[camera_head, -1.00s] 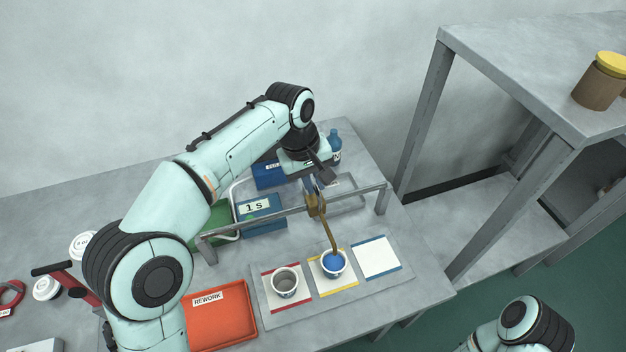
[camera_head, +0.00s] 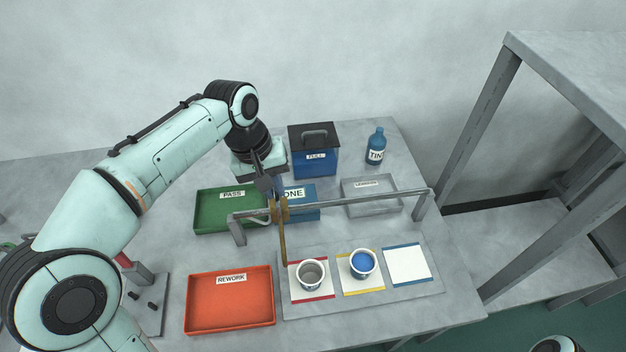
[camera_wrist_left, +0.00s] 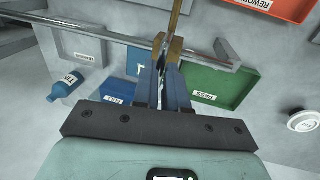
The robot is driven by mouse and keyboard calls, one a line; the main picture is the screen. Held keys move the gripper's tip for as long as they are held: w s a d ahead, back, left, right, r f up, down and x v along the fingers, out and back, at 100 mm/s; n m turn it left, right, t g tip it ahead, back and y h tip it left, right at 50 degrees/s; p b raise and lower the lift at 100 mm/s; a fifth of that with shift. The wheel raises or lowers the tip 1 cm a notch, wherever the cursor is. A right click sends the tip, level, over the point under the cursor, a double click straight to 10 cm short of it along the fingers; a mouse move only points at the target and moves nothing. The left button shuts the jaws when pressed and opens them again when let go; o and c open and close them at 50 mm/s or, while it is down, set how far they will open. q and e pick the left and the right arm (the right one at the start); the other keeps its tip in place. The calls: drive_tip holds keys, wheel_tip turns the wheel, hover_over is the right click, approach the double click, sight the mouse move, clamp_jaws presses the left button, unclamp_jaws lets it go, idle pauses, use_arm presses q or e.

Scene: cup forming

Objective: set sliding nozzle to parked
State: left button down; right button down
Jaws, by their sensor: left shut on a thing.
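The sliding nozzle (camera_head: 283,232) is a brown, brass-like piece with a long spout, hanging on a grey rail (camera_head: 350,200). It sits near the rail's left post. Its spout tip is at the left edge of the red-edged square, left of the grey-looking cup (camera_head: 312,272) and not over it. My left gripper (camera_head: 274,193) is shut on the nozzle's upper part from behind the rail; in the left wrist view the fingers (camera_wrist_left: 165,62) close around the nozzle (camera_wrist_left: 174,42). A cup with blue contents (camera_head: 363,264) stands on the yellow-edged square. My right gripper is out of view.
A blue-edged square (camera_head: 408,264) is empty. An orange REWORK tray (camera_head: 230,312) lies left of the cups, and a green PASS tray (camera_head: 215,215) behind it. A blue lidded box (camera_head: 313,163) and a blue bottle (camera_head: 375,148) stand behind the rail. A tall grey frame (camera_head: 490,120) is at right.

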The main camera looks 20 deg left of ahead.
use_arm(q)
drive_tip(key=s+a, duration=0.1)
drive_tip(key=a, duration=0.1)
drive_tip(key=s+a, duration=0.1)
drive_tip(key=a, duration=0.1)
drive_tip(key=s+a, duration=0.1)
drive_tip(key=s, duration=0.1)
drive_tip(key=shift+a, duration=0.4)
drive_tip(key=c, duration=1.2)
unclamp_jaws()
drive_tip(key=shift+a, duration=0.15)
drive_tip(key=shift+o, duration=0.2)
drive_tip(key=shift+r, duration=0.1)
drive_tip(key=shift+r, duration=0.3)
wheel_tip(320, 180, up, 12)
drive_tip(key=s+a+p, duration=0.1)
drive_tip(key=a+p, duration=0.1)
drive_tip(key=p, duration=0.2)
drive_tip(key=shift+s+r, duration=0.2)
